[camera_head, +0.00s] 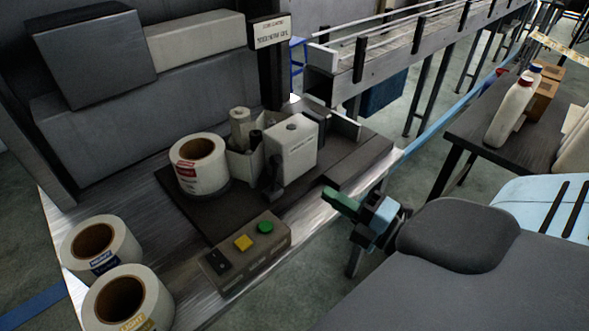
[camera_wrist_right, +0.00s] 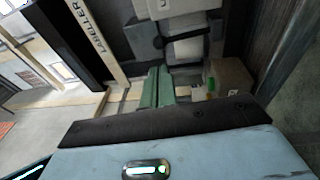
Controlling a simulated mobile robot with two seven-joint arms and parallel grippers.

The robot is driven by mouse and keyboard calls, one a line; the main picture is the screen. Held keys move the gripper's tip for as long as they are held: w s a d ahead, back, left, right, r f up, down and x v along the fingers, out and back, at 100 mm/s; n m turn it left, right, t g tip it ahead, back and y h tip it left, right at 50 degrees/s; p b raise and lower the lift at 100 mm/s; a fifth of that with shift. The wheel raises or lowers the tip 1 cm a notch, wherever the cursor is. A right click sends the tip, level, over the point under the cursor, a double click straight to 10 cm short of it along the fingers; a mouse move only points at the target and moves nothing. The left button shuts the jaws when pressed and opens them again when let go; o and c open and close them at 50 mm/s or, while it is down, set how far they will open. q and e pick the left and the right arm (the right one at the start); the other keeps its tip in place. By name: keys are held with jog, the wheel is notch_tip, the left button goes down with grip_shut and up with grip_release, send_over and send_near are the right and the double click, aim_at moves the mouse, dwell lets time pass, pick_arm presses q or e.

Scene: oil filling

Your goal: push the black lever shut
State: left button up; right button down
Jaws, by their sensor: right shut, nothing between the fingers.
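The black lever (camera_head: 274,180) stands upright at the front of the white labelling machine (camera_head: 292,147), on the bench. In the right wrist view a dark lever-like part (camera_wrist_right: 159,42) shows beside the machine's pale body. My right gripper (camera_head: 329,193) is right of the lever, apart from it, past the bench's front edge. Its green fingers are together and empty; they also show in the right wrist view (camera_wrist_right: 158,70), pointing toward the machine. Whether the lever is open or shut is hard to tell. My left gripper is not in view.
A control box (camera_head: 245,255) with yellow and green buttons sits at the bench's front edge, near the lever. A label roll (camera_head: 199,163) is mounted left of the machine. More rolls (camera_head: 100,240) stand at the left. A conveyor (camera_head: 400,55) runs behind.

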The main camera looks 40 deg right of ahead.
jog(key=p, duration=0.2)
send_near(281, 160)
jog(key=x, duration=0.5)
jog(key=shift+a+f, duration=0.1)
jog(key=shift+f, duration=0.25)
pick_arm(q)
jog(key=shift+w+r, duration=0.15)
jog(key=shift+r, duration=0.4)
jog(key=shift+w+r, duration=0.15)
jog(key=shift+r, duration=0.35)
pick_arm(e)
jog(key=shift+x, duration=0.8)
jog(key=shift+f, duration=0.15)
